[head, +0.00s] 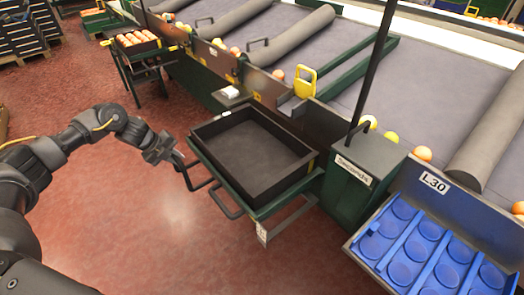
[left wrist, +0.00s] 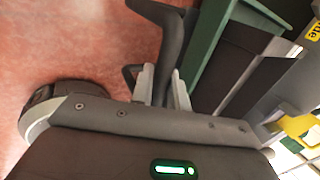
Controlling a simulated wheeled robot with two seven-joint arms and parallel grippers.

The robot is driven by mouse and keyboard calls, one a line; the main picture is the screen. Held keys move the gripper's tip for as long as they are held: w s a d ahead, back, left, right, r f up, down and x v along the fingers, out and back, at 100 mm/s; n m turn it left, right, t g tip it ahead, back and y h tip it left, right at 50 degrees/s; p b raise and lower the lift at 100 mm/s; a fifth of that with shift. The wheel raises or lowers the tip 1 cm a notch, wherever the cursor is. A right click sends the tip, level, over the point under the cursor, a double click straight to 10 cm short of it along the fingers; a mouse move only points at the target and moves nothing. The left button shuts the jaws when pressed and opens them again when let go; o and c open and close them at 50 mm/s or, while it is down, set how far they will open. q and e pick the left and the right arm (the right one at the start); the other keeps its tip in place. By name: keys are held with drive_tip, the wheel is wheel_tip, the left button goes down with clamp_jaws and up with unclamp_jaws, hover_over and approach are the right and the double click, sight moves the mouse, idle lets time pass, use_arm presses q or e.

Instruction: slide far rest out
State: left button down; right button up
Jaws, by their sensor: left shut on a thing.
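A green-framed rest (head: 268,211) juts from the side of the sorting line and bears a dark empty crate (head: 262,196). Dark bar handles (head: 226,208) stick out from its front edge. My left gripper (head: 176,157) is at the far front corner of the rest, shut on a dark handle. In the left wrist view the two grey fingers (left wrist: 163,88) close on the dark bar (left wrist: 172,45), beside the green frame (left wrist: 210,40). The exact contact is small and partly hidden in the head view. My right gripper is in neither view.
A green bin labelled Seconds (head: 353,187) and a blue cupped tray (head: 425,245) under the L30 sign stand to the right. Red floor (head: 150,220) is open in front of the rest.

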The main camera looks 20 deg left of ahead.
use_arm(q)
drive_tip(key=s+a, duration=0.3)
drive_tip(key=s, duration=0.2)
drive_tip(key=shift+s+a+p, duration=0.2)
drive_tip(key=shift+a+p, duration=0.2)
drive_tip(key=shift+p, duration=0.05)
drive_tip(key=c, duration=1)
unclamp_jaws()
drive_tip(key=shift+w, duration=0.1)
drive_tip(key=shift+d, duration=0.1)
drive_tip(key=shift+r, duration=0.15)
wheel_tip(320, 180, up, 7)
drive_tip(key=p, duration=0.6)
drive_tip(key=shift+f, duration=0.2)
